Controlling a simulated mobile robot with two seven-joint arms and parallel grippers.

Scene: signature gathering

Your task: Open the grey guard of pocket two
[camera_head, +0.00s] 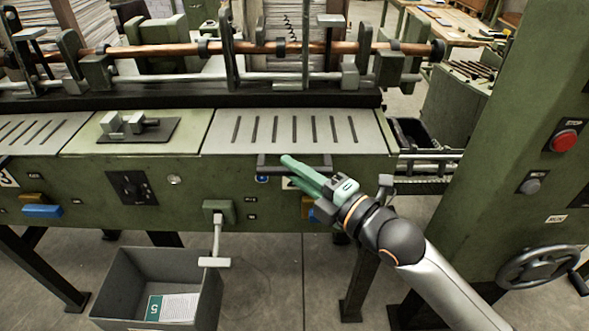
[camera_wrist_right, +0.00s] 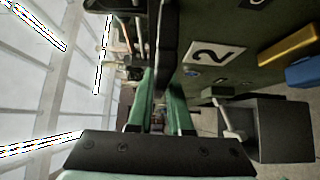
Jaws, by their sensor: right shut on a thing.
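The slotted grey guard (camera_head: 296,131) lies flat on the right part of the green machine's top. A black bar handle (camera_head: 266,166) runs along its front edge. My right gripper (camera_head: 291,164) reaches up from the lower right and is shut on this handle. In the right wrist view the green fingers (camera_wrist_right: 160,98) close around the dark handle bar (camera_wrist_right: 166,42), with the "2" label (camera_wrist_right: 213,52) beside it. The fingers hide part of the handle and most of the label in the head view. My left gripper is not in view.
Blue and yellow buttons (camera_head: 41,211) sit on the front panel. A green column with a red stop button (camera_head: 564,140) and handwheel (camera_head: 540,266) stands at right. Copper rods (camera_head: 150,50) run behind the guard.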

